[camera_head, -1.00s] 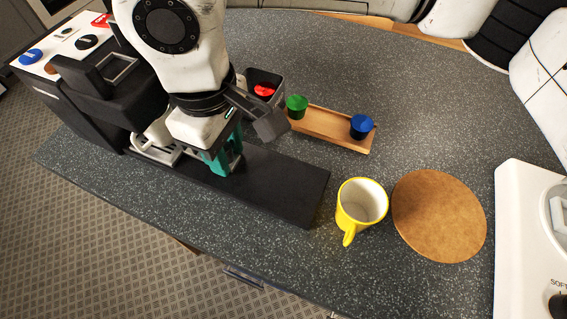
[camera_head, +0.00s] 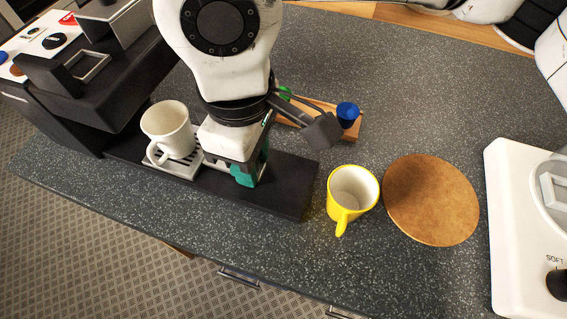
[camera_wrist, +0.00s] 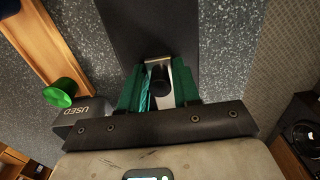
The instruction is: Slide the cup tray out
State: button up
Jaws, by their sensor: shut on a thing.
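The cup tray (camera_head: 186,170) is a light grey slotted plate on the black base of the coffee machine (camera_head: 92,82). It sticks out to the right of the machine's body. A white cup (camera_head: 166,128) stands upright on it. My gripper (camera_head: 247,172) is at the tray's right end, low over the base, with teal fingers. In the wrist view my gripper (camera_wrist: 158,90) is shut on the tray's dark knob (camera_wrist: 160,80), with the tray's pale metal end around it. In the head view my arm hides the knob.
A yellow mug (camera_head: 352,190) and a round cork mat (camera_head: 430,199) stand right of the black base (camera_head: 290,185). A wooden holder (camera_head: 352,133) with a blue capsule (camera_head: 347,114) and a green capsule (camera_wrist: 61,92) lies behind my arm.

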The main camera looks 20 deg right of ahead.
aim_at(277, 179)
jog(key=shift+s+d+b, duration=0.2)
jog(key=shift+s+d, duration=0.3)
jog(key=shift+d, duration=0.15)
jog(key=shift+s+d+b, duration=0.15)
jog(key=shift+s+d, duration=0.3)
jog(key=shift+d, duration=0.2)
jog(key=o, duration=0.6)
jog(key=shift+s+d, duration=0.1)
jog(key=shift+s, duration=0.05)
notch_tip(277, 179, up, 7)
jog(key=p, duration=0.3)
